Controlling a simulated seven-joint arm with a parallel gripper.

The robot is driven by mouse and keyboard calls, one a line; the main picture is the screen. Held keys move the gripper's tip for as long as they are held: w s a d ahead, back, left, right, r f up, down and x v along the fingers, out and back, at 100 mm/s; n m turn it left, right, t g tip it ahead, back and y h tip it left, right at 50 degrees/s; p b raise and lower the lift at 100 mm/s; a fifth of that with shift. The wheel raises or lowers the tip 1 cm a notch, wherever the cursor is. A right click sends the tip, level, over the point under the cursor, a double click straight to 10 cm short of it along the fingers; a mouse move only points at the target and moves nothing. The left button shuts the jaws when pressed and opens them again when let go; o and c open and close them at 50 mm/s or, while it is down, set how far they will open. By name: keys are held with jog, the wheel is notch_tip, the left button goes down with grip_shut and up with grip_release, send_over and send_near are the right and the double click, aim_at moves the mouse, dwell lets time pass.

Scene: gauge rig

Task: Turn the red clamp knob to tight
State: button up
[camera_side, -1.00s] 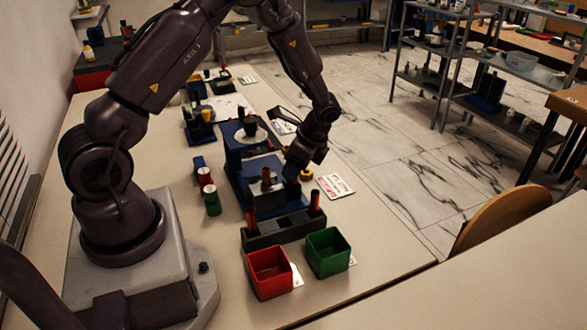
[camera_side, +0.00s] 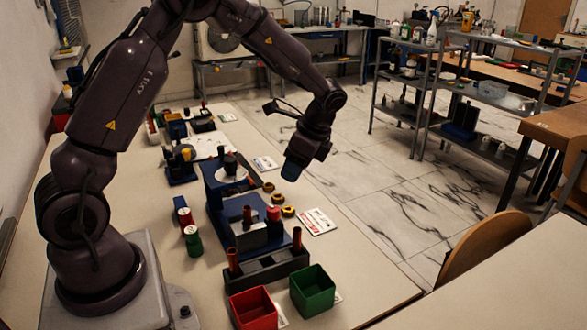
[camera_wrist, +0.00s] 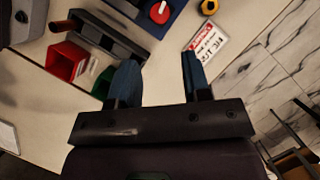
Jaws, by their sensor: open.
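The red clamp knob (camera_side: 274,213) stands at the right side of the grey block (camera_side: 238,236) on the blue gauge rig (camera_side: 215,200). In the wrist view the knob (camera_wrist: 159,12) shows from above near the top edge, with a pale bar-like mark on it. My gripper (camera_side: 292,174) hangs above and to the right of the knob in the side view, clear of it. In the wrist view its two blue fingers (camera_wrist: 160,68) are spread with nothing between them.
A dark holder (camera_side: 268,266) with orange-brown handles stands in front of the rig. Red and green cylinders stand left.

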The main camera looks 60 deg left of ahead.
aim_at(273, 208)
jog(key=s+a+r+n+t+h, duration=0.1)
jog(key=s+a+n+t+h, duration=0.2)
jog(key=n, duration=1)
jog(key=f+n, duration=0.2)
jog(key=f, duration=0.2)
jog(key=f+n, duration=0.2)
jog(key=f, duration=0.3)
jog(key=a+f+n, duration=0.1)
jog(key=f+n, duration=0.2)
jog(key=f, duration=0.1)
jog(key=shift+s+f, duration=0.2)
jog(key=shift+s, duration=0.15)
